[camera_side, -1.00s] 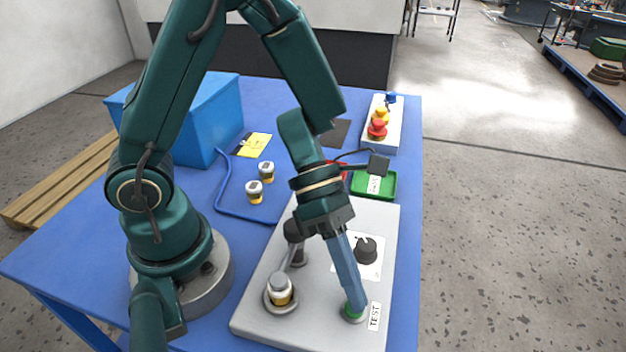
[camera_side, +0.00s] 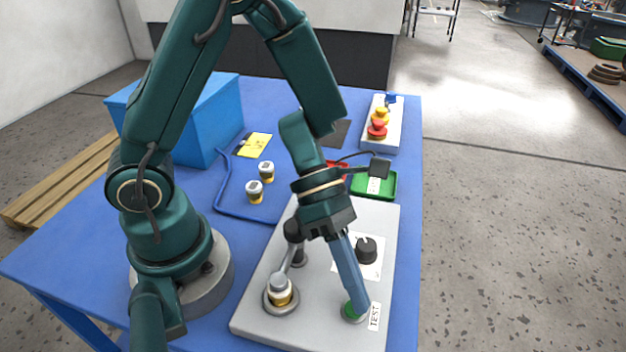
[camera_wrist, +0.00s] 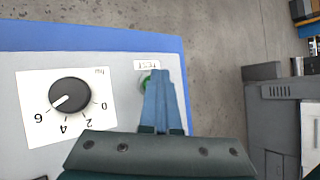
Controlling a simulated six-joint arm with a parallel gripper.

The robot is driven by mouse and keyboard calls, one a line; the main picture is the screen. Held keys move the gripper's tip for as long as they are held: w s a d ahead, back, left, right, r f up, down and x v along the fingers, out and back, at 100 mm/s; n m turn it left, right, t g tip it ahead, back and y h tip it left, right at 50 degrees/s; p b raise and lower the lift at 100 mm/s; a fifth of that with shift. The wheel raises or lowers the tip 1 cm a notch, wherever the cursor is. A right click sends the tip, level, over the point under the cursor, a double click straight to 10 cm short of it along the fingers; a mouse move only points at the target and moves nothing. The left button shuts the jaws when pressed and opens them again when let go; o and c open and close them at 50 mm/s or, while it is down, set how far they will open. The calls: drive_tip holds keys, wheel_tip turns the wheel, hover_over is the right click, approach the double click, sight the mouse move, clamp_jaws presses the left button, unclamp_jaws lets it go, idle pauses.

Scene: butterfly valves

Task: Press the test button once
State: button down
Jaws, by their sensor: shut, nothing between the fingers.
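The green test button (camera_side: 350,311) sits in a grey ring on the grey panel (camera_side: 262,325), left of the TEST label (camera_side: 374,316). My gripper (camera_side: 358,305) is shut and empty, its long blue fingers slanting down to the button. The fingertips overlap the button's right side in the side view; whether they touch it or stand just above it I cannot tell. In the wrist view, the green button (camera_wrist: 146,83) shows at the left edge of my shut fingers (camera_wrist: 160,76), which hide the rest of it. The TEST label (camera_wrist: 147,65) lies beyond it.
A black dial (camera_side: 366,250) on a white scale stands behind the button. A lever valve with a brass-coloured cap (camera_side: 280,292) is to the left. A green tray (camera_side: 388,186), a red and yellow button box (camera_side: 394,140) and a blue bin (camera_side: 190,140) are farther back.

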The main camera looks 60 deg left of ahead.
drive_tip(key=shift+s+a+f, duration=0.35)
drive_tip(key=shift+s, duration=0.15)
drive_tip(key=shift+s+a+r, duration=0.2)
drive_tip(key=shift+s+r, duration=0.2)
drive_tip(key=shift+r, duration=0.4)
drive_tip(key=shift+w+d+r, duration=0.1)
drive_tip(key=shift+w+r, duration=0.05)
drive_tip(key=shift+r, duration=2.45)
